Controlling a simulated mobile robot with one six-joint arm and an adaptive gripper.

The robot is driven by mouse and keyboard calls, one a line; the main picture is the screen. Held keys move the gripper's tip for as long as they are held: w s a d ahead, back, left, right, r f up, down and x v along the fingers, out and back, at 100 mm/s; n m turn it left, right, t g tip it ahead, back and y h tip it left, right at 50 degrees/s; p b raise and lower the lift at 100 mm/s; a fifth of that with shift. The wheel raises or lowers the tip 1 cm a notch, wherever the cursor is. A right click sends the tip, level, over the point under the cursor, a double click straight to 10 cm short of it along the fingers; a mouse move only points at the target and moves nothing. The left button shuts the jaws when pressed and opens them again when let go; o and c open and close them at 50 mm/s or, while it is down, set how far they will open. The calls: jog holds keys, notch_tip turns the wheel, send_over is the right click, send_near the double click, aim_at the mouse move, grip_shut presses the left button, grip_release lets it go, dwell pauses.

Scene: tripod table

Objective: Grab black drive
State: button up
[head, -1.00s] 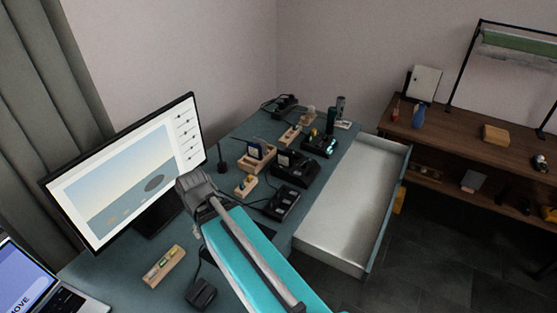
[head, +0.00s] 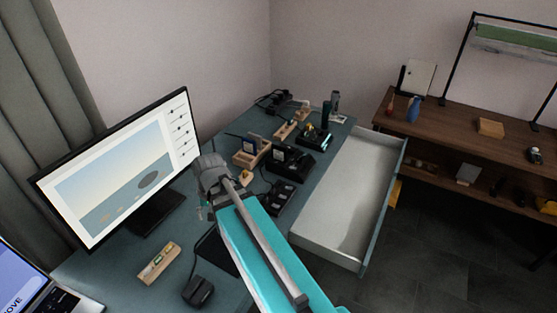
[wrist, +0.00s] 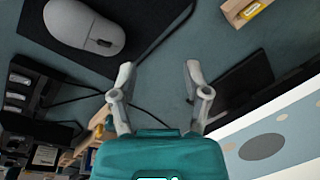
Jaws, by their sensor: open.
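My gripper (wrist: 159,75) is open and empty above the teal desk (wrist: 165,35), with bare desk and a thin cable between its fingers. In the head view my gripper (head: 204,211) hangs in front of the monitor, its fingers partly hidden. I cannot single out the black drive for sure. Black docks (head: 289,160) stand on the desk beyond my gripper, next to a wooden holder (head: 262,151) with upright dark and blue pieces. At the left of the wrist view, a black slotted dock (wrist: 38,92) and the holder's pieces (wrist: 45,155) show, apart from my fingers.
The monitor (head: 128,170) stands left of my gripper; its dark base (wrist: 243,82) is close to the right finger. A grey mouse (wrist: 85,27) lies on a black pad (wrist: 125,45). An open, empty drawer (head: 340,195) juts out at the right. Cables cross the desk.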

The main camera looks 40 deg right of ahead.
jog(key=w+d+f+m+t+y+b, duration=0.1)
jog(key=w+d+m+t+y+b, duration=0.1)
jog(key=w+d+m, duration=0.45)
jog(key=m+t+y+b, duration=0.1)
jog(key=m+t+b, duration=0.75)
jog(key=m, duration=1.25)
send_near(282, 148)
jog(key=s+p, duration=0.1)
jog(key=s+d+t+p, duration=0.1)
jog(key=s, duration=0.1)
jog(key=shift+t, duration=0.25)
jog(key=shift+a, duration=0.1)
jog(key=shift+y, duration=0.3)
jog(key=b+x, duration=0.1)
jog(key=x, duration=0.2)
jog(key=b+x, duration=0.2)
jog(key=x, duration=0.2)
jog(key=shift+w+f, duration=0.25)
jog(key=shift+f, duration=0.1)
jog(key=shift+w+a+f, duration=0.1)
jog(key=shift+w+a, duration=0.15)
jog(key=shift+w, duration=0.2)
